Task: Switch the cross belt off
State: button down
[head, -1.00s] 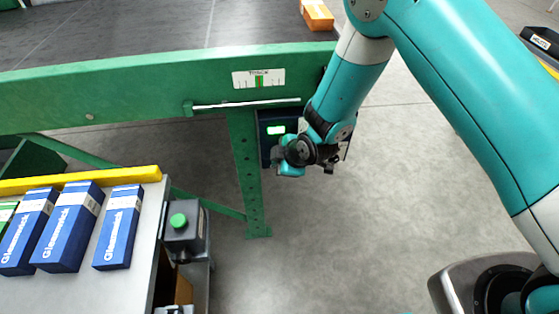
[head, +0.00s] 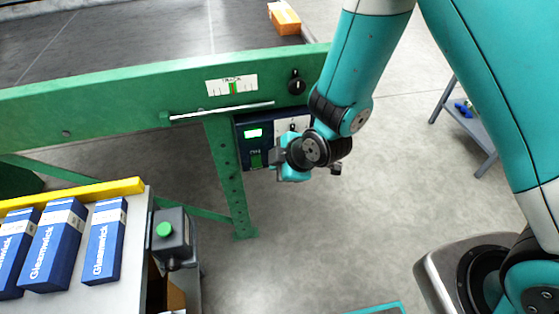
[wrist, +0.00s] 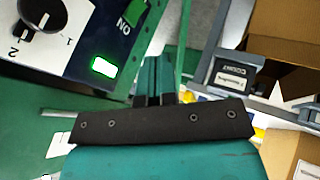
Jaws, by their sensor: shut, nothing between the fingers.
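A dark blue control box (head: 240,139) hangs under the green rail beside a green leg. It carries a lit green display (head: 254,133) and a green switch piece (head: 256,160) below it. In the wrist view the switch piece (wrist: 131,15) reads ON, near the lit display (wrist: 104,67). A white plate with a black rotary knob (wrist: 42,12), marked 1 and 2, is beside them. My gripper (head: 277,157) is in front of the box's lower right part, partly hiding it. In the wrist view my gripper (wrist: 157,65) is shut and empty; contact with the box cannot be told.
A grey box with a green button (head: 164,229) stands by the table with blue cartons (head: 104,240). An orange carton (head: 285,18) lies on the belt.

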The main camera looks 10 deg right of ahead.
jog(key=shift+s+d+r, duration=0.1)
jog(key=shift+r, duration=0.1)
jog(key=f+b, duration=0.1)
jog(key=b, duration=0.4)
jog(key=shift+s+d+f, duration=0.1)
jog(key=shift+f, duration=0.2)
jog(key=shift+r, duration=0.15)
